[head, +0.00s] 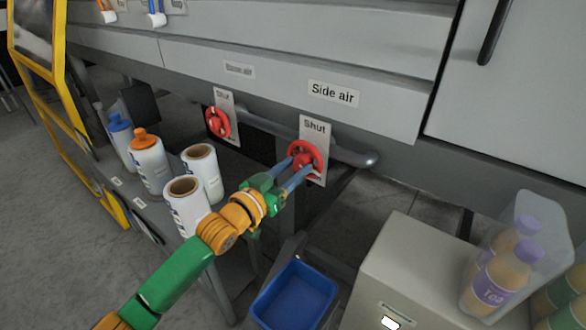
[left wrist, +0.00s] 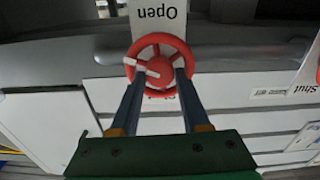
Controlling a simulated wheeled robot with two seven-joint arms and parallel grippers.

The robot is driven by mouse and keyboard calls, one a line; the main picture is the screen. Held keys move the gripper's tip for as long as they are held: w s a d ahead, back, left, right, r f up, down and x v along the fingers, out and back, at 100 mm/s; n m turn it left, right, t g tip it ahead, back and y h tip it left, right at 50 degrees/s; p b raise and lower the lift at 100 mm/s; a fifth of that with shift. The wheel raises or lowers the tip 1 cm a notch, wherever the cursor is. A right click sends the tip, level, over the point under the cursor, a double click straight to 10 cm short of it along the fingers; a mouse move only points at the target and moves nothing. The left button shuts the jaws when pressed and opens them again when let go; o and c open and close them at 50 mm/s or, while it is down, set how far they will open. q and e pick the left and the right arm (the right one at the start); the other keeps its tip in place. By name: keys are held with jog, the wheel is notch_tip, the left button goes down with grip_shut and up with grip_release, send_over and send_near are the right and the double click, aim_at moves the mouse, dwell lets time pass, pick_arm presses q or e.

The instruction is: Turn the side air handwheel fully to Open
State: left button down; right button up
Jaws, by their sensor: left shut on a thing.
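The side air handwheel (head: 317,154) is red and sits on a white plate under the "Side air" label (head: 333,93). "Shut" (head: 315,126) is printed above the wheel. My left gripper (head: 299,166) is shut on the handwheel, its two blue-grey fingers at the wheel. In the left wrist view, which is upside down, the handwheel (left wrist: 160,48) shows with the gripper (left wrist: 158,78) on it. The word "Open" (left wrist: 158,12) is at the plate's other end. A white pointer (left wrist: 140,66) on the wheel points left in that view. My right gripper is out of view.
A second red handwheel (head: 217,122) with its own plate is to the left. A grey pipe (head: 355,157) runs behind. Bottles and rolls stand on a shelf at left. A blue bin (head: 295,296) and a grey cabinet (head: 420,265) with a clear bottle container are below.

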pick_arm(q)
jog(key=m, duration=0.4)
jog(key=m+p, duration=0.1)
jog(key=m, duration=0.1)
jog(key=shift+r, duration=0.35)
jog(key=m, duration=0.4)
jog(key=shift+m+p, duration=0.3)
jog(key=shift+p, duration=0.1)
jog(key=shift+f+m, duration=0.15)
jog(key=shift+m, duration=1.05)
jog(key=shift+c, duration=2.2)
grip_release()
jog(key=shift+o, duration=0.3)
jog(key=shift+d+f, duration=0.1)
jog(key=shift+f, duration=0.05)
